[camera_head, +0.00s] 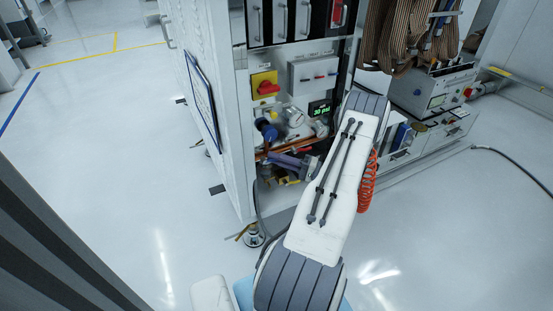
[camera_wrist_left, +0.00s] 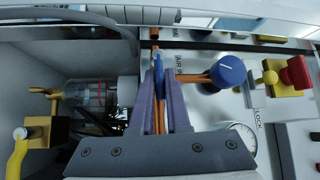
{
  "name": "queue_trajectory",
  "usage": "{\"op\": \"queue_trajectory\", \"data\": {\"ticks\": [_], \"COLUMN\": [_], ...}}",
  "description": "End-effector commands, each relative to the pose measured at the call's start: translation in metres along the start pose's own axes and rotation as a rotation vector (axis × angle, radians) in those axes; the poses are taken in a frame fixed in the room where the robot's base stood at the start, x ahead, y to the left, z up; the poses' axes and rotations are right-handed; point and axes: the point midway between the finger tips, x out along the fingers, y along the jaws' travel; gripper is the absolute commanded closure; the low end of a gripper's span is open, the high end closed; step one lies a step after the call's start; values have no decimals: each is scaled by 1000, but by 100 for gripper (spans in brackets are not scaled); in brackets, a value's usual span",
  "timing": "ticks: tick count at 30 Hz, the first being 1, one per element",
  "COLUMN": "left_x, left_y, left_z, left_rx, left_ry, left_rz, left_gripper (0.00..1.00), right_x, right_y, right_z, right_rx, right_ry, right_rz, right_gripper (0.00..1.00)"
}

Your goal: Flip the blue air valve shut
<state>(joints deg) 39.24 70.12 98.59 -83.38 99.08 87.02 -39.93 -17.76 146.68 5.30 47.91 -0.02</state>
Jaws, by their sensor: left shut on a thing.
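The blue air valve's handle (camera_wrist_left: 158,66) shows as a narrow blue piece between my fingertips, beside the AIR label in the left wrist view. My left gripper (camera_wrist_left: 158,78) has its purple fingers shut on it, in front of a copper pipe. In the head view my left gripper (camera_head: 276,159) reaches into the open lower bay of the cabinet. The handle cannot be made out there, and my arm covers part of the bay. My right gripper is not in view.
A round blue knob (camera_wrist_left: 228,72) sits close right of the fingers, with a gauge (camera_wrist_left: 243,136) below it. A red knob on a yellow base (camera_wrist_left: 290,74) is farther right. A clear filter bowl (camera_wrist_left: 90,98) and a yellow lever (camera_wrist_left: 17,155) are left. A display (camera_head: 320,109) reads 30 psi.

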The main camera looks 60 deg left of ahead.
Motion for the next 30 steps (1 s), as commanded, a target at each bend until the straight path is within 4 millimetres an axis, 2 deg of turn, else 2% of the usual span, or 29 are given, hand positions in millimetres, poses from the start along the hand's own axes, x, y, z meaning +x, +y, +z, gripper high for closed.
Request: {"op": "queue_trajectory", "data": {"ticks": [1, 3, 4, 13, 17, 30], "left_x": [-1, -1, -1, 0, -8, -89], "left_y": [1, 1, 1, 0, -1, -1], "left_z": [1, 1, 1, 0, -1, 0], "left_rx": [4, 4, 3, 1, 1, 1], "left_ry": [1, 1, 1, 0, 3, 4], "left_rz": [1, 1, 1, 1, 1, 1], "left_gripper": [100, 67, 56, 56, 56, 56], "right_x": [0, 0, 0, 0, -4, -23], "right_y": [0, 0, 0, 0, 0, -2], "right_z": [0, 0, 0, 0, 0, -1], "right_rx": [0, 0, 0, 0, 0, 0], "right_ry": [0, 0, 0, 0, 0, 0], "right_rz": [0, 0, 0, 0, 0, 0], "right_gripper": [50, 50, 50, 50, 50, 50]}}
